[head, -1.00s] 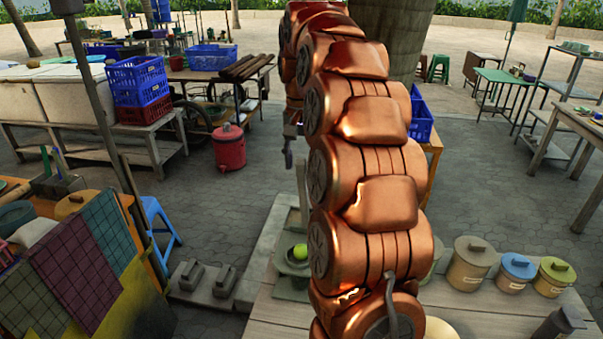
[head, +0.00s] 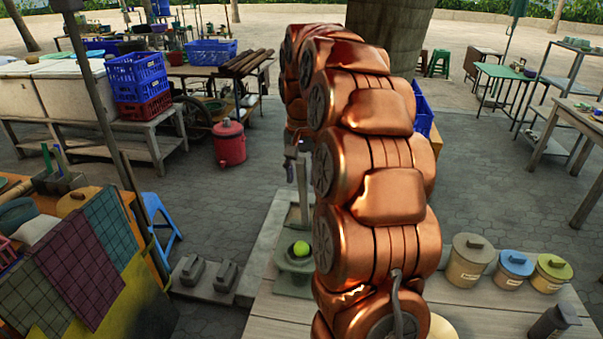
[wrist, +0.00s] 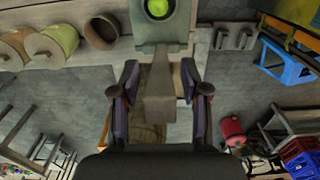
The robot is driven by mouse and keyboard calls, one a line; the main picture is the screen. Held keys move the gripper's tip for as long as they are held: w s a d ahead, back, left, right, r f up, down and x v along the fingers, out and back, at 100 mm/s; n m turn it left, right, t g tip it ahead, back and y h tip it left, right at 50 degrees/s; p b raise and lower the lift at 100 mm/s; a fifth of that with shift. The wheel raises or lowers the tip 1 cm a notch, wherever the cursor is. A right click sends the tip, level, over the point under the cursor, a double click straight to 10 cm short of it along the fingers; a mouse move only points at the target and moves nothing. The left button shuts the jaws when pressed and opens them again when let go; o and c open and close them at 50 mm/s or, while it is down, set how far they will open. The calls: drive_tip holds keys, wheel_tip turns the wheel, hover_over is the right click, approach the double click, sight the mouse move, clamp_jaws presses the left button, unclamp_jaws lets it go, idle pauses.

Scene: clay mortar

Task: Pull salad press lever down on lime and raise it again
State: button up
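The salad press (head: 290,284) stands on the wooden table's left end, beside my arm. Its lever (head: 303,185) stands up behind the bowl. A bright green lime (head: 301,249) sits in the bowl, uncrushed, and shows at the top of the wrist view (wrist: 158,8). My gripper (wrist: 160,78) is open, its fingers on both sides of the lever's handle (wrist: 160,98), with what looks like a small gap on each side. In the head view my gripper (head: 292,145) is small and partly hidden by my arm, near the lever's top.
A blue stool (head: 162,225) and a red drum (head: 229,144) stand on the paving to the left. The paving behind the press is open.

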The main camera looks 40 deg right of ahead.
clamp_jaws()
drive_tip(key=shift+s+f, duration=0.1)
idle(0.5)
